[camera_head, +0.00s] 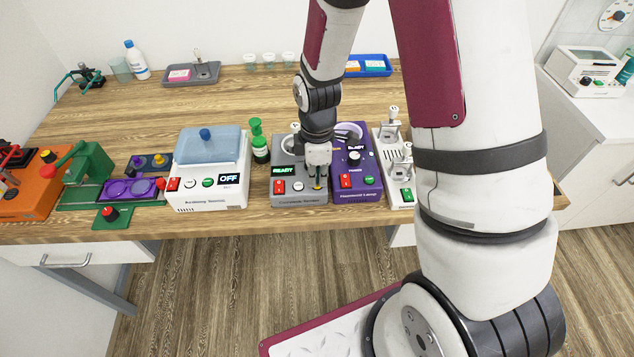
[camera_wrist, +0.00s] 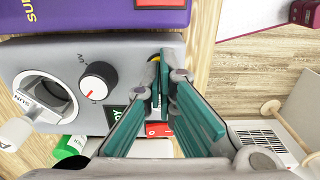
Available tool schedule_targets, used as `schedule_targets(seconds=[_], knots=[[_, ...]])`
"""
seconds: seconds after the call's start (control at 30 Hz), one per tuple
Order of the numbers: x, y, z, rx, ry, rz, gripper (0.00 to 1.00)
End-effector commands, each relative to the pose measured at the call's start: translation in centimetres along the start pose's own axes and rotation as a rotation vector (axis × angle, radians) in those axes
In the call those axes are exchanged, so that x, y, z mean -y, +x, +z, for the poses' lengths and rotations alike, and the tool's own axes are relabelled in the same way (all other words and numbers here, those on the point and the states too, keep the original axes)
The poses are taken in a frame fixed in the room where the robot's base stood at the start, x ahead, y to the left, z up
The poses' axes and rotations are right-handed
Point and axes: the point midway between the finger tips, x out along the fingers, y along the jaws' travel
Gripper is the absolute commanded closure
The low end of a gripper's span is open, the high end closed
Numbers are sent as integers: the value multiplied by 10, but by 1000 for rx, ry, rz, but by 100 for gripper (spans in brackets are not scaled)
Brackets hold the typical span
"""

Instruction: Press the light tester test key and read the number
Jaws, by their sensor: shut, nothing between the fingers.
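The grey tester (camera_head: 286,199) stands near the front edge of the bench, and its green display (camera_head: 283,171) reads "READY". It has a red switch (camera_head: 280,187) and small round buttons on its front. The grey tester (camera_wrist: 40,55) also shows in the wrist view, with a white dial (camera_wrist: 97,82) and a round opening. My gripper (camera_head: 318,184) is shut and empty, pointing down over the right front part of the grey tester. In the wrist view its fingertips (camera_wrist: 160,68) are beside a yellow key (camera_wrist: 154,58), partly hidden by them. I cannot tell whether they touch it.
A purple device (camera_head: 357,192), also reading "READY", stands close on the right. A green bottle (camera_head: 260,142) and a white device (camera_head: 208,175) with a blue lid and an "OFF" display stand left. The bench behind is mostly clear.

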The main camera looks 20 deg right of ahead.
Motion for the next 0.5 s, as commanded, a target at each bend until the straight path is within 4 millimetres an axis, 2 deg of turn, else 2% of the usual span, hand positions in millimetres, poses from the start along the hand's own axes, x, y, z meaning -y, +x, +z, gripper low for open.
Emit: schedule_targets(seconds=[0.33,0.5], knots=[[0,2,0,0,0,0,100],[0,-6,0,-1,0,2,100]])
